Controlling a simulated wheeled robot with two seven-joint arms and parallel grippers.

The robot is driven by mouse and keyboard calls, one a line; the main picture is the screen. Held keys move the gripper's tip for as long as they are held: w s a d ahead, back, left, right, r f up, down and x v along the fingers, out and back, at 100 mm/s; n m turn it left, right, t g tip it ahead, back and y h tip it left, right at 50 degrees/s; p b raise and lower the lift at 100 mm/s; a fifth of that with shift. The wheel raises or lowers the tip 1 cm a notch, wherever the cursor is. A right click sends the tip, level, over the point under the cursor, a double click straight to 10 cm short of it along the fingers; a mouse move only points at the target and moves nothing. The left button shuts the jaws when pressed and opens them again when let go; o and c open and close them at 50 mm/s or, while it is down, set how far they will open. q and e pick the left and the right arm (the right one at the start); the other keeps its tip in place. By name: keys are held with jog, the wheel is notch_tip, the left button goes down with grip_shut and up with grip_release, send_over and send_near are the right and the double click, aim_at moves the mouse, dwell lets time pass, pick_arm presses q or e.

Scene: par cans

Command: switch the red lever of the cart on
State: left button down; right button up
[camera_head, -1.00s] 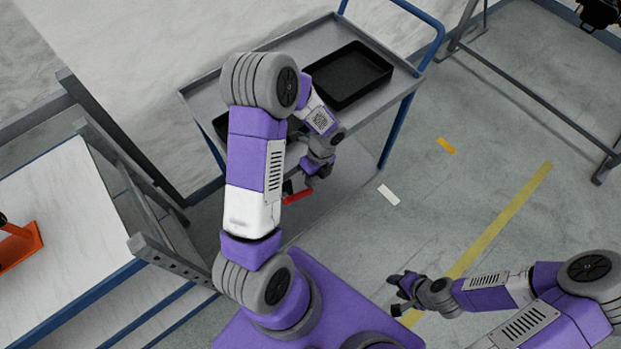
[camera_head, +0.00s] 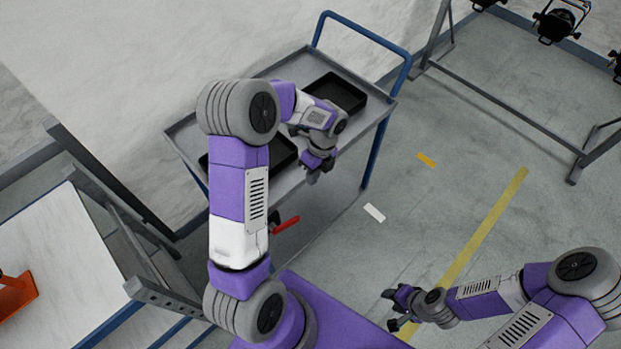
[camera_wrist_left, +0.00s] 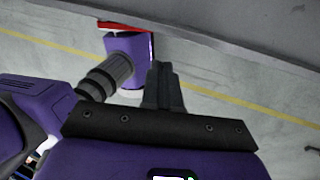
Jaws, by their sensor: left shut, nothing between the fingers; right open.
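The red lever (camera_head: 286,225) sticks out below the tray on the near side of the grey cart (camera_head: 384,112). In the left wrist view, a red bar that looks like the lever (camera_wrist_left: 120,25) shows at the top, left of the fingertips. My left gripper (camera_head: 318,174) is shut and empty. It appears above and right of the lever in the head view, in front of the cart's near edge and apart from the lever. Its closed fingers also show in the left wrist view (camera_wrist_left: 162,80). My right gripper (camera_head: 396,308) is open and empty over the floor at lower right.
Two black trays lie on the cart top; the right one (camera_head: 336,92) is clear to see, the left one (camera_head: 270,155) is partly behind my left arm. A white-topped table (camera_head: 60,250) stands at left. A metal frame (camera_head: 500,105) stands at right. Floor between is free.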

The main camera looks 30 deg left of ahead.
pick_arm(q)
jog(key=s+d+f+n+t+h, duration=0.1)
jog(key=s+d+f+n+h, duration=0.1)
jog(key=s+d+f+n, duration=0.5)
jog(key=s+d+f+n+t+h, duration=0.2)
jog(key=s+d+f+n, duration=0.4)
jog(key=d+f+n, duration=0.4)
jog(key=n, duration=0.6)
jog(key=shift+s+t+h, duration=0.3)
jog(key=shift+s+h, duration=0.1)
jog(key=shift+w+d+f, duration=0.1)
jog(key=shift+d, duration=0.05)
